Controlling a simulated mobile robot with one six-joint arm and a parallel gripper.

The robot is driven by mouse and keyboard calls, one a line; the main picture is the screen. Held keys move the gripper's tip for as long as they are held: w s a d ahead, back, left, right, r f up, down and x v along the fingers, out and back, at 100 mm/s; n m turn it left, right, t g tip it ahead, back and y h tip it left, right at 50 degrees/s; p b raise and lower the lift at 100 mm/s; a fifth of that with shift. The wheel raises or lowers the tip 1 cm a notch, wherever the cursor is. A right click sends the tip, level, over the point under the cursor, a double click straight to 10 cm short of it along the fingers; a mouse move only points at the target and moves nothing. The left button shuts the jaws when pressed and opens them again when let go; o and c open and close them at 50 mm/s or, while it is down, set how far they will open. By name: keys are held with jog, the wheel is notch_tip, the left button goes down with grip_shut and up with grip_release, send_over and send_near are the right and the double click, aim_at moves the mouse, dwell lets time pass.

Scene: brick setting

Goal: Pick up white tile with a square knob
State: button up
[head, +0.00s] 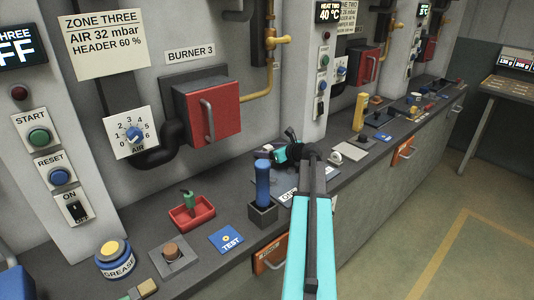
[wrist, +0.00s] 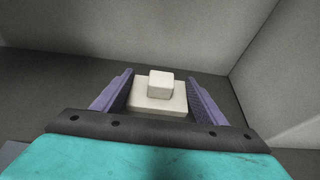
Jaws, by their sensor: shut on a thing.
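The white tile with a square knob (wrist: 158,97) shows in the wrist view, a pale flat block with a smaller cube-shaped knob on top. My gripper (wrist: 160,77) is shut on it, with one purple finger along each side of the tile. The knob faces the wrist camera. In the head view my gripper (head: 284,153) is over the back of the counter, near the wall, and its fingers and the tile cannot be made out there. I cannot tell whether the tile is touching the counter.
The grey counter (head: 205,262) carries a red tray (head: 192,217), a blue-handled holder (head: 263,188), a blue TEST card (head: 227,240) and a grease pot (head: 114,258). A red burner box (head: 208,110) juts from the wall. A yellow upright piece (head: 358,113) stands farther right.

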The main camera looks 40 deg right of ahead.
aim_at(268, 146)
jog(key=shift+r, duration=0.15)
jog(key=shift+r, duration=1.6)
jog(key=s+a, duration=0.3)
jog(key=s+a+r, duration=0.1)
jog(key=s+a, duration=0.2)
jog(key=s+a+b, duration=0.1)
jog(key=s+a, duration=0.1)
jog(key=s, duration=0.2)
jog(key=shift+s+a+r, duration=0.1)
jog(key=shift+a+r, duration=0.05)
jog(key=shift+a, duration=0.25)
jog(key=shift+b, duration=1.3)
jog(key=shift+s+a+b, duration=0.15)
jog(key=shift+s+b, duration=0.05)
jog(key=shift+b, duration=1.05)
jog(key=b, duration=0.4)
jog(key=shift+s+a, duration=0.3)
jog(key=shift+s, duration=0.1)
jog(key=shift+s+a+b, duration=0.2)
jog(key=shift+b, duration=0.8)
